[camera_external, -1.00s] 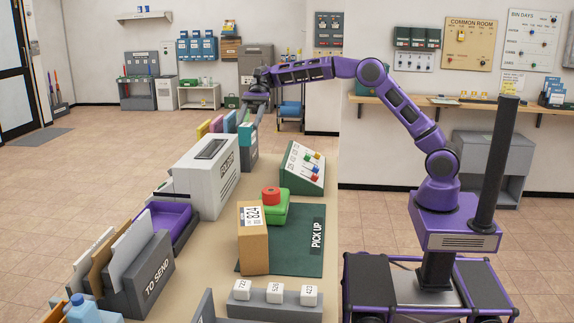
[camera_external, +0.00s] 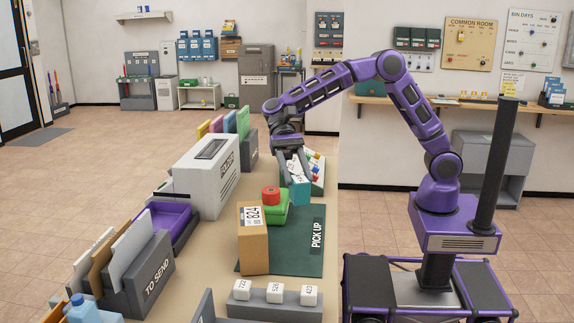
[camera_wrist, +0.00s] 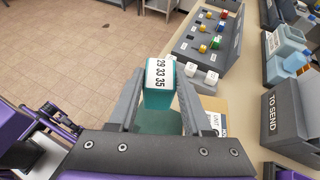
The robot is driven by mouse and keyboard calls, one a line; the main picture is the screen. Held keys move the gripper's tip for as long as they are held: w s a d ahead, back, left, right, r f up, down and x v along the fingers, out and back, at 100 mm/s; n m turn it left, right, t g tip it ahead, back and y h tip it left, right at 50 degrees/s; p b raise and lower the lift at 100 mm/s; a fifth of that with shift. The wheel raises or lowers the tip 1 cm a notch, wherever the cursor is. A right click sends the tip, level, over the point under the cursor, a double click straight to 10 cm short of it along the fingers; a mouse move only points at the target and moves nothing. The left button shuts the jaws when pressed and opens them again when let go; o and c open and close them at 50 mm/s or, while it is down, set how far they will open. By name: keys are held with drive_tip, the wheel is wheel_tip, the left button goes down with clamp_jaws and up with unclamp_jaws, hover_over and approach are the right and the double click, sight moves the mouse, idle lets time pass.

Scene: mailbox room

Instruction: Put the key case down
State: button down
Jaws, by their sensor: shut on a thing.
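The key case, a teal box with a white label (camera_external: 299,190), is between the fingers of my gripper (camera_external: 293,165). In the wrist view the key case (camera_wrist: 159,84) shows its label with the numbers 29 33 35, and my gripper (camera_wrist: 158,95) is shut on its sides.
A brown parcel (camera_external: 254,240) marked 824 and a green box with a red round top (camera_external: 272,207) stand on the mat. White numbered blocks (camera_external: 275,291) sit in front. A white machine (camera_external: 205,170) is left. The mat's right part is clear.

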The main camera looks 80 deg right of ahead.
wheel_tip(320, 180, down, 17)
drive_tip(key=shift+r+b, duration=0.1)
drive_tip(key=shift+b, duration=0.9)
drive_tip(key=shift+c, duration=1.7)
unclamp_jaws()
drive_tip(key=p+v, duration=0.1)
drive_tip(key=v, duration=0.2)
drive_tip(key=shift+w+d+r, duration=0.1)
drive_tip(key=shift+d+r, duration=0.1)
drive_tip(key=shift+r, duration=0.1)
wheel_tip(320, 180, up, 6)
drive_tip(key=p, duration=0.1)
drive_tip(key=shift+a+r, duration=0.2)
drive_tip(key=shift+r, duration=0.05)
